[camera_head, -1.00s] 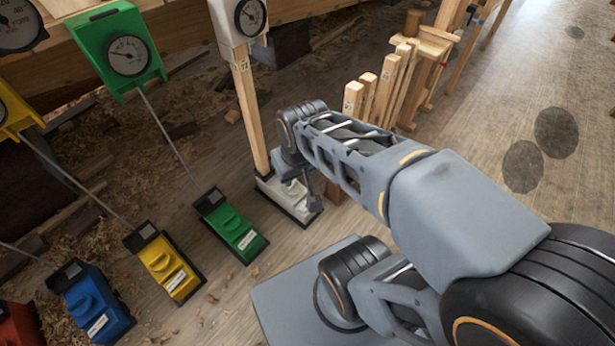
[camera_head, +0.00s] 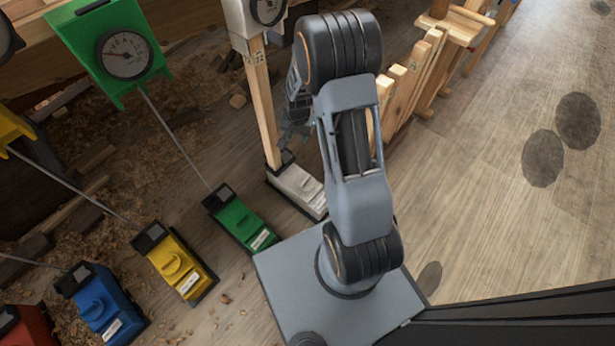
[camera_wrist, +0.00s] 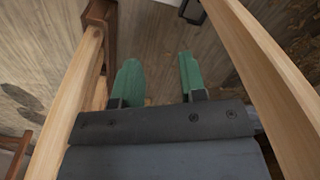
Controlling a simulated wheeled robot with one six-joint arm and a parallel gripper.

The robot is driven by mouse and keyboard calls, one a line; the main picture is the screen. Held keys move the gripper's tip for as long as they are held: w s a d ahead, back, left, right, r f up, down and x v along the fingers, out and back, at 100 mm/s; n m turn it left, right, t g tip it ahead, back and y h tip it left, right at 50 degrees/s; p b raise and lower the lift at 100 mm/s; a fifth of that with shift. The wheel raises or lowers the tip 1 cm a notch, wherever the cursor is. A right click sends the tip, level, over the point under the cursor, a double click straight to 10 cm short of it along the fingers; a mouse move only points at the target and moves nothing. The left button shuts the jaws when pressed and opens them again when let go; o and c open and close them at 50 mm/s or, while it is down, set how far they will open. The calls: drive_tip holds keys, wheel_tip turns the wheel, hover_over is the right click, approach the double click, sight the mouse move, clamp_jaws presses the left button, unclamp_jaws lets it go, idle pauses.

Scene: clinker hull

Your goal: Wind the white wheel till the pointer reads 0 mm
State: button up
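The white unit (camera_head: 299,188) stands on the floor at the foot of a wooden post (camera_head: 262,105); its wheel is not clear to make out at this size. The white gauge (camera_head: 266,10) at the post's top is cut off by the picture edge, and its pointer reading cannot be read. My gripper (camera_head: 292,128) hangs beside the post, above the white unit and apart from it, partly hidden by my arm. In the wrist view my gripper's green fingers (camera_wrist: 160,80) are apart with nothing between them.
Green (camera_head: 240,220), yellow (camera_head: 175,263) and blue (camera_head: 100,305) units stand in a row to the left. A green gauge (camera_head: 125,53) hangs above. Wooden uprights (camera_head: 405,85) stand close right of my arm. Open floor lies at the right.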

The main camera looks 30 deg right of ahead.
sight(308, 177)
drive_tip(key=d+f+m+b, duration=0.1)
drive_tip(key=f, duration=0.9)
drive_tip(key=d+f+m+b, duration=0.1)
drive_tip(key=f+b, duration=0.1)
drive_tip(key=f, duration=0.8)
drive_tip(key=d+f+m+b, duration=0.1)
drive_tip(key=f+b, duration=0.1)
drive_tip(key=f, duration=0.8)
drive_tip(key=shift+s+d+m+g, duration=0.1)
drive_tip(key=shift+d+m+g, duration=0.05)
drive_tip(key=shift+m+g, duration=0.25)
clamp_jaws()
